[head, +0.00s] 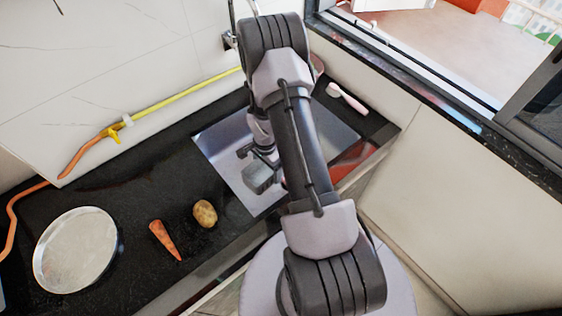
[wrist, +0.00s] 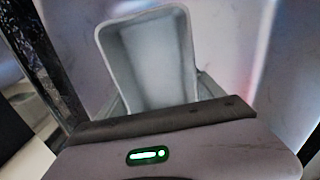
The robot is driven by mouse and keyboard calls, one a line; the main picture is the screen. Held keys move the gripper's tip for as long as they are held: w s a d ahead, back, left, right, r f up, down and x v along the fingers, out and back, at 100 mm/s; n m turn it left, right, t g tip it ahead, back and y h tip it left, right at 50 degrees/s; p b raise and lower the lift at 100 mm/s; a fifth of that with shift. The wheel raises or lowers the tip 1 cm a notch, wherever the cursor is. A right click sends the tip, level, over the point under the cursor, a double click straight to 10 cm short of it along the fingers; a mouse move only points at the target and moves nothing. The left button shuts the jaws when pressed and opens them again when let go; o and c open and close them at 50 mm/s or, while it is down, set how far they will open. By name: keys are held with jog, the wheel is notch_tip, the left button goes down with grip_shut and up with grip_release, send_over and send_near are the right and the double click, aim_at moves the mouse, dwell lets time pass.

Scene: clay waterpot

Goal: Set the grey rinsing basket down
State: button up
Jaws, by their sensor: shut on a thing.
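The grey rinsing basket (head: 258,176) is a small open-topped box, seen in the head view over the left part of the metal sink area (head: 222,150). In the wrist view the basket (wrist: 152,62) shows its open top and empty inside, tilted a little. My gripper (head: 262,158) is shut on the basket. Its fingers show beside the basket's near end in the wrist view (wrist: 160,98). I cannot tell whether the basket's bottom touches the metal below it. My arm hides part of the sink area.
On the dark counter left of the sink lie a potato (head: 205,213), a carrot (head: 165,240) and a round metal tray (head: 78,250). A yellow and orange hose (head: 165,102) runs along the wall. A pink-handled brush (head: 347,98) lies at the back right. The counter around the vegetables is mostly clear.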

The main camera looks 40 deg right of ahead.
aim_at(272, 192)
jog(key=shift+m, duration=0.5)
jog(key=f+b, duration=0.1)
jog(key=f, duration=0.3)
jog(key=f+b, duration=0.1)
jog(key=f, duration=0.4)
jog(key=f+b, duration=0.1)
jog(key=f, duration=0.3)
jog(key=shift+s+d+f+b, duration=0.35)
jog(key=shift+d+f+b, duration=0.05)
jog(key=shift+r, duration=0.1)
jog(key=o, duration=1.1)
jog(key=shift+f, duration=0.2)
jog(key=o, duration=0.5)
jog(key=shift+r, duration=0.1)
jog(key=shift+r, duration=0.1)
